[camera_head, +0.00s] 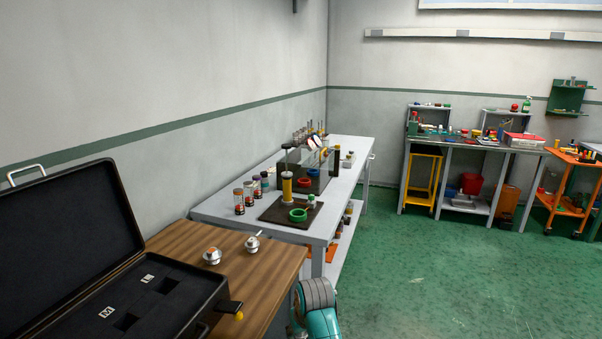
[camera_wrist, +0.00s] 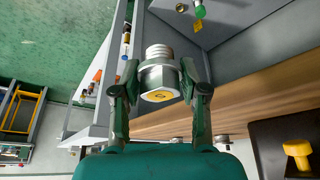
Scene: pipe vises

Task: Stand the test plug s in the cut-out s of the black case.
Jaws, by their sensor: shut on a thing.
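In the wrist view my gripper (camera_wrist: 160,82) is shut on a silver test plug (camera_wrist: 158,53), one finger on each side of its hexagonal body. Its threaded end points away toward the top of the picture. A yellow mark shows on the near face; its letter is too small to read. The open black case (camera_head: 188,300) stands at the left in the head view. Two dark square cut-outs show in its insert, with white tags that look like M and L. A cut-out tagged S is not visible. The gripper is outside the head view.
A yellow knob (camera_wrist: 298,150) shows at the case in the wrist view. A grey table (camera_head: 225,207) with jars and a green ring stands behind. The green floor at right is open.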

